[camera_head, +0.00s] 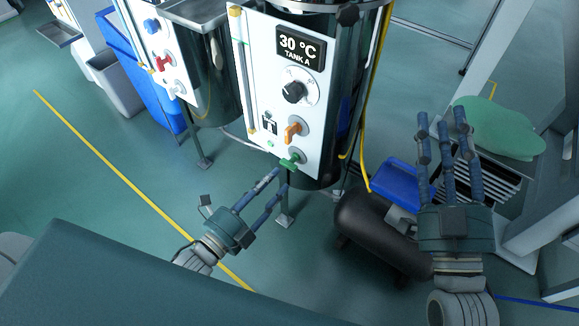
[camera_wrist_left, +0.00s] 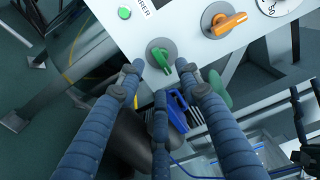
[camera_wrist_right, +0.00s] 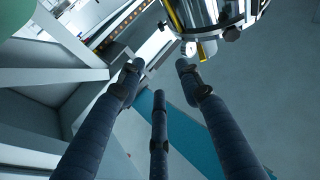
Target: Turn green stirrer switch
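The green stirrer switch (camera_head: 291,161) is a small green handle near the bottom of the white Tank A panel (camera_head: 262,72). In the left wrist view the green switch (camera_wrist_left: 160,58) sits on a round grey base, its handle slanted. My left gripper (camera_head: 280,178) is just below the switch in the head view. In the left wrist view its fingers (camera_wrist_left: 158,80) are spread, with the switch between and beyond the fingertips; I cannot tell whether they touch it. My right gripper (camera_head: 444,125) is open and empty, raised at the right, away from the panel.
Above the green switch are an orange switch (camera_head: 293,131), a black dial (camera_head: 294,92) and a 30 °C display (camera_head: 300,47). A second panel (camera_head: 160,50) is at the left. Open floor lies left.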

